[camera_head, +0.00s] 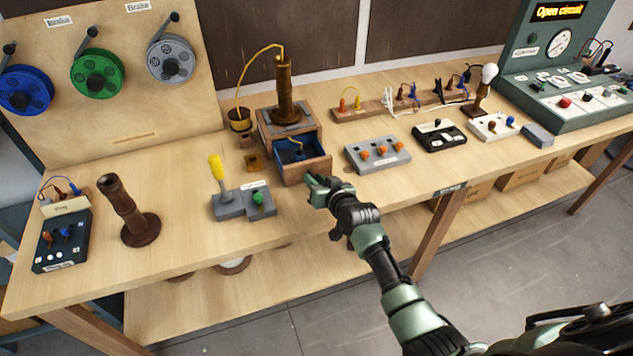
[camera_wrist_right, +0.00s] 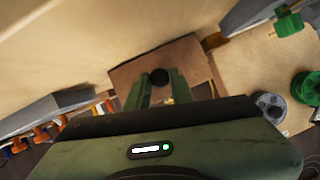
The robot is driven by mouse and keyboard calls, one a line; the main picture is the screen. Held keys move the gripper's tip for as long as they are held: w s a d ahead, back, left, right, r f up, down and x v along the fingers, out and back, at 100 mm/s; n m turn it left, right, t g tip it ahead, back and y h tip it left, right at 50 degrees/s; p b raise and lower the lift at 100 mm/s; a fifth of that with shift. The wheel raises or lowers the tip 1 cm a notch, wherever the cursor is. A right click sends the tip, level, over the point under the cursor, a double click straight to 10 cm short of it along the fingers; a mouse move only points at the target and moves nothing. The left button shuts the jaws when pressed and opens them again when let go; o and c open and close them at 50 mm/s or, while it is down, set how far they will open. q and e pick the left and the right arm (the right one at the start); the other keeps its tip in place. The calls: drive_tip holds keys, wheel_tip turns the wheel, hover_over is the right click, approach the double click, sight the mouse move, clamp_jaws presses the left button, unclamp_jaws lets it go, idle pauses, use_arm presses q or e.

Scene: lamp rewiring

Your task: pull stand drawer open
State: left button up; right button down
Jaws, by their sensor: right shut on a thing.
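The wooden stand (camera_head: 270,130) sits on the workbench and carries a dark brown lamp column (camera_head: 285,90) with a yellow cord. Its drawer (camera_head: 309,168) is out of the stand, showing a blue inside with a small dark item in it. My right gripper (camera_head: 314,184) is at the drawer's front, shut on its dark knob. In the right wrist view the round knob (camera_wrist_right: 160,76) sits between the green fingers (camera_wrist_right: 160,88), against the wooden drawer front (camera_wrist_right: 195,58). The gripper hides part of the front in the head view. My left gripper is not in view.
A grey box with orange knobs (camera_head: 377,155) stands right of the drawer. A grey box with a yellow lever (camera_head: 243,200) stands to its left. A loose brown column (camera_head: 130,212) stands further left. The bench's front edge runs below the gripper.

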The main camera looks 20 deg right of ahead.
drive_tip(key=c, duration=1.2)
unclamp_jaws()
drive_tip(key=shift+w+f, duration=0.15)
drive_tip(key=shift+w, duration=0.2)
drive_tip(key=shift+s, duration=0.15)
drive_tip(key=shift+s+r, duration=0.15)
drive_tip(key=shift+r, duration=0.05)
drive_tip(key=shift+s, duration=0.3)
drive_tip(key=v, duration=0.6)
drive_tip(key=shift+s+d+b, duration=0.15)
drive_tip(key=shift+b, duration=0.2)
drive_tip(key=shift+s+d+r, duration=0.1)
drive_tip(key=shift+s+r, duration=0.25)
drive_tip(key=shift+s, duration=0.15)
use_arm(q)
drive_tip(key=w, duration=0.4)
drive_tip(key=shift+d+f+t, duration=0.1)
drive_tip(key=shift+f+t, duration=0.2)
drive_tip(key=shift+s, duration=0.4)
